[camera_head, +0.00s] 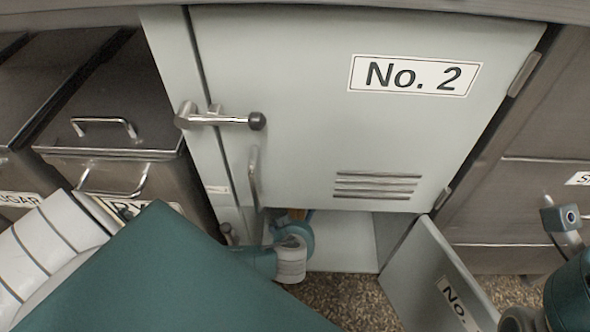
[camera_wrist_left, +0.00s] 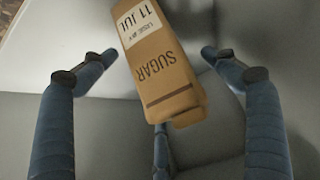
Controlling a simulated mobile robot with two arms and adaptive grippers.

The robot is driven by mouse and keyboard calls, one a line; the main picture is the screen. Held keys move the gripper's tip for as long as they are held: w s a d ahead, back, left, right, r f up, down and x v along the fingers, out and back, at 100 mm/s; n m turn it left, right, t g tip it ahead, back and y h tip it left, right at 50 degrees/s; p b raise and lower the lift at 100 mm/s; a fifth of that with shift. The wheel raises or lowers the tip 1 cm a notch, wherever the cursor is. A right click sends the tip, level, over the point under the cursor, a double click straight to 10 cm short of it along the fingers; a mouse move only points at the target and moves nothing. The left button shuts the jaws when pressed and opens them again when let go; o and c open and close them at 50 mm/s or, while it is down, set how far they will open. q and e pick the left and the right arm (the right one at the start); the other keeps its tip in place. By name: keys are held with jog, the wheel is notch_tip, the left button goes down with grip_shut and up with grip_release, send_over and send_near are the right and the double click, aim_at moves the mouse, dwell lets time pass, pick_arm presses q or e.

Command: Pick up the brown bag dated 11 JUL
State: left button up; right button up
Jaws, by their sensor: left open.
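The brown bag (camera_wrist_left: 162,65) is printed SUGAR and has a white label reading USE BY 11 JUL. In the left wrist view it appears upside down, its upper part cut off by the picture's edge. My left gripper (camera_wrist_left: 159,56) is open, with blue fingers on either side of the bag and a third finger below it. The right-hand finger is close to the bag; I cannot tell whether they touch. In the head view my left wrist is at the lower compartment's opening and its fingers are hidden. My right arm shows at the right edge, its gripper out of view.
The lower locker door (camera_head: 437,275) hangs open on the right. The upper door marked No. 2 (camera_head: 300,100) is shut above the opening, with a lever handle (camera_head: 220,119). Metal bins (camera_head: 110,165) stand left. The compartment's pale floor (camera_head: 345,240) is bare on the right.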

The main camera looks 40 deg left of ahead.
pick_arm(q)
jog(key=shift+x, duration=0.95)
jog(key=c, duration=2)
jog(key=shift+w+r, duration=0.1)
jog(key=shift+r, duration=0.05)
